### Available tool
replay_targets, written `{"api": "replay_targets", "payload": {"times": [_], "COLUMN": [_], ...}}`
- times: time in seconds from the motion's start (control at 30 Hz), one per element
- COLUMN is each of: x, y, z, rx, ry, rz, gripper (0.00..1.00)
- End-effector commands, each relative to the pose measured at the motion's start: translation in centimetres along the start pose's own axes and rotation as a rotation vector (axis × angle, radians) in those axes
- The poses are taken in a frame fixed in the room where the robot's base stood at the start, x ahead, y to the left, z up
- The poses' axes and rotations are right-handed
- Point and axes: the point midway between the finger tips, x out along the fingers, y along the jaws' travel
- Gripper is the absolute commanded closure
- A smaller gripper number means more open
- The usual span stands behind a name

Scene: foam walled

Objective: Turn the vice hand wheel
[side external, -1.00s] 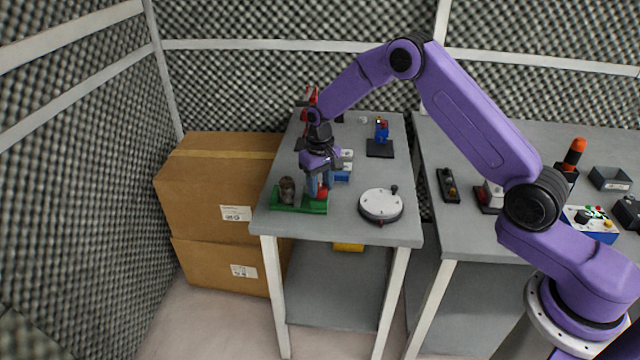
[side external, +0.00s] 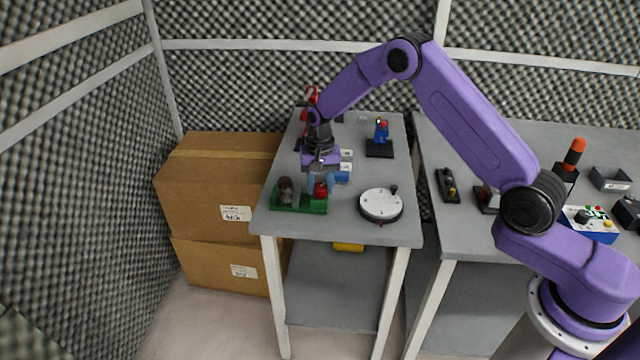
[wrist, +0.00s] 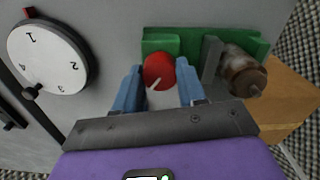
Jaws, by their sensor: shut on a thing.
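The vice has a green base (side external: 314,207) near the front left of the left table. It also shows at the top of the wrist view (wrist: 158,41). Its red hand wheel (side external: 321,190) has a pale line on its face and sits between my blue fingers in the wrist view (wrist: 158,68). My gripper (wrist: 160,84) points down over the vice and is shut on the hand wheel, one finger on each side. A brownish round piece (wrist: 242,72) is at the other end of the base, beside a grey jaw plate (wrist: 211,60). The finger contact is partly hidden.
A white numbered dial (side external: 380,204) with a black knob lies right of the vice. Blue and white parts (side external: 343,172) are close behind my gripper. A small blue device (side external: 381,133) stands farther back. Cardboard boxes (side external: 205,190) are stacked left of the table.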

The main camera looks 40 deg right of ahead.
Motion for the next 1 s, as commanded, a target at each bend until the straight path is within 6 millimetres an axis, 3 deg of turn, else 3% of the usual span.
{"api": "replay_targets", "payload": {"times": [0.37,0.4,0.43,0.47,0.77,1.0], "x": [0.0,0.0,0.0,0.0,-0.1,-2.8], "y": [0.0,0.0,0.0,0.0,0.0,-0.1], "z": [0.1,0.1,0.1,0.1,0.0,-0.1], "rx": [0.003,0.003,0.003,0.003,0.002,0.002], "ry": [-0.002,-0.003,-0.002,-0.002,0.000,0.003], "rz": [0.002,0.002,0.002,0.002,0.000,-0.003], "gripper": [0.90,0.47,0.37,0.34,0.34,0.34]}}
